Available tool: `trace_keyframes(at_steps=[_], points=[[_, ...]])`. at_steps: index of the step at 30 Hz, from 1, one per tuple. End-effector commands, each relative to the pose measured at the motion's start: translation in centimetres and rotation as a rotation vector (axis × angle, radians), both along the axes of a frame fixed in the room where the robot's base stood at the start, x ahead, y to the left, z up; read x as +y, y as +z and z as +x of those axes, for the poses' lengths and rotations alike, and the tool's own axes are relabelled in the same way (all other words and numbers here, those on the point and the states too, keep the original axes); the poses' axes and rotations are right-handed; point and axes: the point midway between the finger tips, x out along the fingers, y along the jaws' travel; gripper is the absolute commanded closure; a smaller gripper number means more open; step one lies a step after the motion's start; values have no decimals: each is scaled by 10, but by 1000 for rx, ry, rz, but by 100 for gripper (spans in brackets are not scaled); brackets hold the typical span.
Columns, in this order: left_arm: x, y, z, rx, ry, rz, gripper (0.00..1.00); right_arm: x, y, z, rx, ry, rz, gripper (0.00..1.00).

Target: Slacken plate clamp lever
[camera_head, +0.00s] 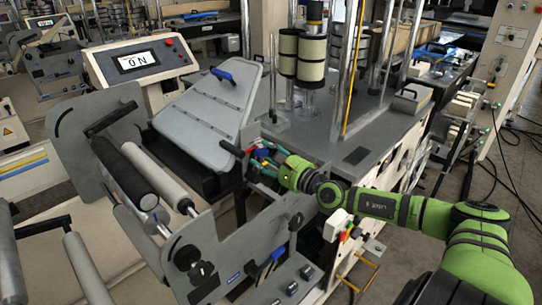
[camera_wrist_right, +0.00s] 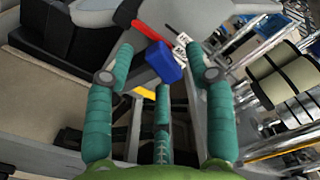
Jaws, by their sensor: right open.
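A lever with a black grip (camera_head: 231,149) stands at the right edge of the tilted grey plate (camera_head: 205,118). In the right wrist view, I see its black grip (camera_wrist_right: 125,14), a red collar (camera_wrist_right: 146,31) and a blue block (camera_wrist_right: 164,62). My right gripper (camera_head: 259,158) is at the lever's right end in the head view. Its teal fingers are open in the right wrist view (camera_wrist_right: 166,54), one on each side of the blue block, with gaps. In the head view the fingers partly hide this end. My left gripper is out of view.
A console with a lit display (camera_head: 138,61) stands behind the plate. A blue handle (camera_head: 222,75) sits on the plate's upper part. A black roller (camera_head: 125,170) and grey side frames lie to the left. Cream rolls (camera_head: 311,60) on posts stand behind.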

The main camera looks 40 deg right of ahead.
Motion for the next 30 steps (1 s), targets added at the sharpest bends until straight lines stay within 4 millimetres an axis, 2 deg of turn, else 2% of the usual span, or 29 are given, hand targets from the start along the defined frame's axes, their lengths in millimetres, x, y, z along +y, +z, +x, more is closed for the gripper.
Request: trace_keyframes(at_steps=[26,30], points=[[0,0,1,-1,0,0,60,-4,-3,-58,4,0,2,46],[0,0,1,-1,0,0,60,-5,-3,-74,2,0,10,46]])
